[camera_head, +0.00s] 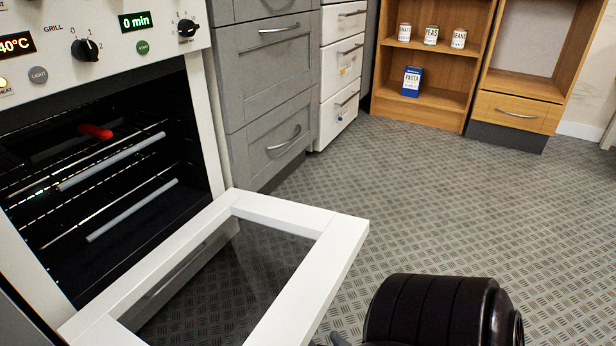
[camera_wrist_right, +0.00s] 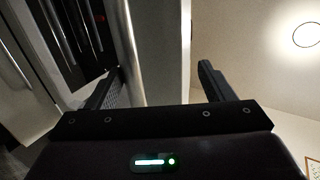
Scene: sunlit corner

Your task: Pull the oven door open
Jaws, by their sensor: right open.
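The white-framed oven door (camera_head: 342,250) with a dark glass pane is swung down, open, in the head view. The dark oven interior (camera_head: 100,160) with its wire racks is exposed. In the right wrist view my right gripper (camera_wrist_right: 159,72) is open. A pale metal bar (camera_wrist_right: 131,50), apparently the door handle, and a white panel (camera_wrist_right: 160,50) show between its fingers; I cannot tell if they touch. My left gripper is not in view.
The control panel with knobs (camera_head: 86,50) is above the oven. Grey drawers (camera_head: 270,90) and white drawers (camera_head: 342,60) stand to its right. Wooden shelves with cans and a blue pasta box (camera_head: 411,82) are at the back. The patterned floor (camera_head: 450,200) is clear.

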